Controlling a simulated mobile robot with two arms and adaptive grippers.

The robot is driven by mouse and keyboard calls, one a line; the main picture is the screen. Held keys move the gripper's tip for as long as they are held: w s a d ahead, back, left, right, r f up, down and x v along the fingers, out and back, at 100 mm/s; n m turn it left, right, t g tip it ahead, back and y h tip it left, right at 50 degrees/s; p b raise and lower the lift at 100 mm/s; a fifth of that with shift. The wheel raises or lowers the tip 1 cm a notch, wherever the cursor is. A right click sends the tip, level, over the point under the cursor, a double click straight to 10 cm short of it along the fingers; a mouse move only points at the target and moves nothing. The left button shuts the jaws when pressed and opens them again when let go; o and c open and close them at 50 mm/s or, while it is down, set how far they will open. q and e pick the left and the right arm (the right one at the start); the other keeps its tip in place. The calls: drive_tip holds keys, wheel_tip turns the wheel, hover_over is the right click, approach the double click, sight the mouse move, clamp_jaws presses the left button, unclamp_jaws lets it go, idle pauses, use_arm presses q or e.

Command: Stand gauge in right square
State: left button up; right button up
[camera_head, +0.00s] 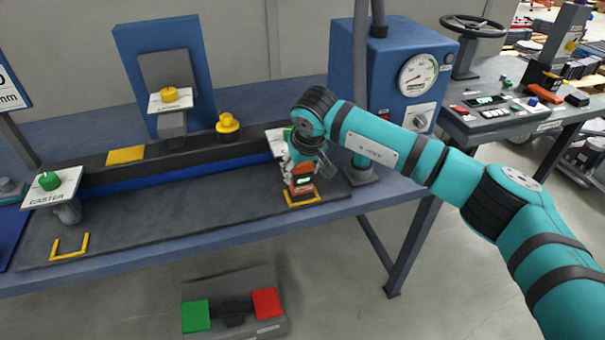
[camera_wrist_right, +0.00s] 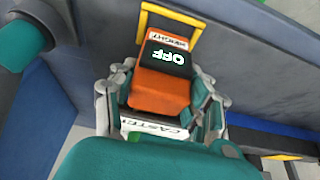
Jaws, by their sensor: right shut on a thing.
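The gauge is an orange box with a dark display, seen in the head view (camera_head: 302,187) and the right wrist view (camera_wrist_right: 162,88). The display reads OFF. My right gripper (camera_head: 303,173) is shut on it, with fingers on both sides in the wrist view (camera_wrist_right: 158,98). The right square is a yellow outline on the bench, at the gauge's base in the head view (camera_head: 303,201) and beyond its top edge in the wrist view (camera_wrist_right: 172,16). The gauge looks upright over it; I cannot tell whether it touches the bench. My left gripper is not in view.
A second yellow outline (camera_head: 70,253) is at the bench's left. A CASTER plate with a green knob (camera_head: 49,181) stands behind it. Another white plate (camera_head: 276,142) is partly hidden behind my gripper. A blue cabinet with a dial (camera_head: 385,75) stands behind my arm. The dark mat between is clear.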

drive_tip(key=shift+b, duration=0.5)
idle(0.8)
drive_tip(key=shift+f, duration=0.15)
drive_tip(key=shift+f+b, duration=0.45)
drive_tip(key=shift+b, duration=0.1)
drive_tip(key=shift+f, duration=0.15)
drive_tip(key=shift+s+f+b, duration=0.1)
drive_tip(key=shift+b, duration=0.3)
